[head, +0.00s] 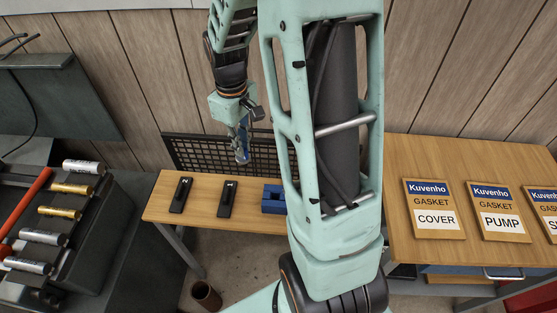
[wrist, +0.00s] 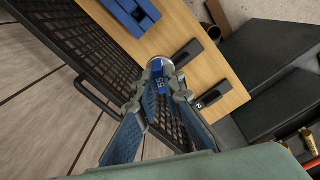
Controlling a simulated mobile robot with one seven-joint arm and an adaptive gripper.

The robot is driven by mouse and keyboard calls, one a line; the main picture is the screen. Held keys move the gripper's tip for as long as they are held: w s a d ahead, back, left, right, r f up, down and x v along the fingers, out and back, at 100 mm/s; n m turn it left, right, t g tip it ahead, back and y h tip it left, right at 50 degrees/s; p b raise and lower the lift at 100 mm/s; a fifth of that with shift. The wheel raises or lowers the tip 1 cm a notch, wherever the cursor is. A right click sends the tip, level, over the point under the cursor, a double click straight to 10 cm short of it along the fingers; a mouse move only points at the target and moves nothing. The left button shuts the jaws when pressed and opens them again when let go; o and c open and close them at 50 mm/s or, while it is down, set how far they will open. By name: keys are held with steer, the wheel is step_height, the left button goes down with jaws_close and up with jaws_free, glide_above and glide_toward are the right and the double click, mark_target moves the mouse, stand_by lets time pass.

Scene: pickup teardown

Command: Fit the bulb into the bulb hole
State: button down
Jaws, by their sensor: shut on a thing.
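My gripper (head: 242,152) hangs above the back edge of the wooden table, seen left of my upper arm in the head view. In the wrist view my gripper (wrist: 158,88) is shut on a small cylinder with a blue label and a pale metallic end, likely the bulb (wrist: 157,64). The fingers cover its sides. It is apart from the table. Two black holders (head: 181,195) (head: 228,198) and a blue block (head: 272,199) lie on the table below. I cannot tell which of these has the bulb hole.
A black mesh panel (head: 205,157) stands along the table's back edge, close to my gripper. Several silver and gold cylinders (head: 72,188) lie on the dark bench at left. Gasket boards (head: 434,208) lie on the right table. A brown bin (head: 206,296) stands on the floor.

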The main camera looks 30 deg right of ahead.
steer(key=s+d+f+n, duration=0.5)
steer(key=d+n, duration=0.1)
steer(key=n, duration=0.4)
step_height(320, 180, down, 11)
steer(key=n+b, duration=0.1)
steer(key=b, duration=0.5)
steer(key=shift+s+d, duration=0.25)
steer(key=shift+d, duration=0.05)
steer(key=shift+r, duration=0.1)
steer(key=c, duration=2)
jaws_free()
steer(key=shift+o, duration=0.2)
steer(key=shift+r, duration=0.1)
